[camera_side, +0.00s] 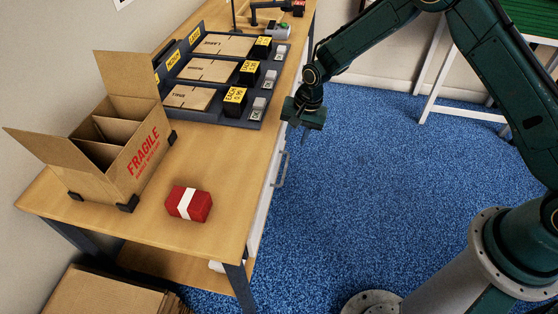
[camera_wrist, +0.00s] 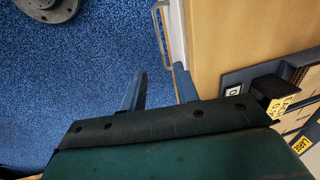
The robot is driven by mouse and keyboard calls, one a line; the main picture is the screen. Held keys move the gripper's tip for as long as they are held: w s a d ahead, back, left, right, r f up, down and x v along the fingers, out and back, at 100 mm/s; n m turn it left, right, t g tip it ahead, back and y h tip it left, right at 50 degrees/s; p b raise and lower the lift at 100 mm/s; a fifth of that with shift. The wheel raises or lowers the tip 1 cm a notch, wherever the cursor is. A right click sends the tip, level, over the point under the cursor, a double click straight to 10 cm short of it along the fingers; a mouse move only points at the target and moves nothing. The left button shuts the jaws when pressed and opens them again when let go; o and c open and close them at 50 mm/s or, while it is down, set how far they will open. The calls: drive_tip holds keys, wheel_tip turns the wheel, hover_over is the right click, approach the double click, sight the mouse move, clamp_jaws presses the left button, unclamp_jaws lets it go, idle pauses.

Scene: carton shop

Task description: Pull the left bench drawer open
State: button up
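The wooden bench (camera_side: 225,165) has a pale drawer front (camera_side: 263,205) below its right edge, with a metal bar handle (camera_side: 281,170). The front looks flush with the bench side. In the wrist view the handle (camera_wrist: 162,32) stands out from the bench edge, beyond my fingertips. My gripper (camera_side: 303,136) is beside the bench, over the blue floor, apart from the handle. In the wrist view my gripper (camera_wrist: 160,69) has two spread fingers with nothing between them. The rest of the drawer fronts are hidden by the bench top or too steeply angled to make out.
An open carton marked FRAGILE (camera_side: 125,145) and a red packet with a white band (camera_side: 189,204) stand on the bench. A dark rack (camera_side: 240,122) holds flat cartons and yellow-labelled black blocks. Open blue floor (camera_side: 350,200) lies right of the bench.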

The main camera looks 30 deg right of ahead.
sight(285, 169)
drive_tip(key=shift+f, duration=0.1)
drive_tip(key=shift+w+a+f, duration=0.3)
drive_tip(key=shift+f, duration=1.95)
drive_tip(key=shift+w+a+f, duration=0.3)
drive_tip(key=shift+f, duration=1.9)
drive_tip(key=shift+w+a+f, duration=0.3)
drive_tip(key=shift+f, duration=1.95)
clamp_jaws()
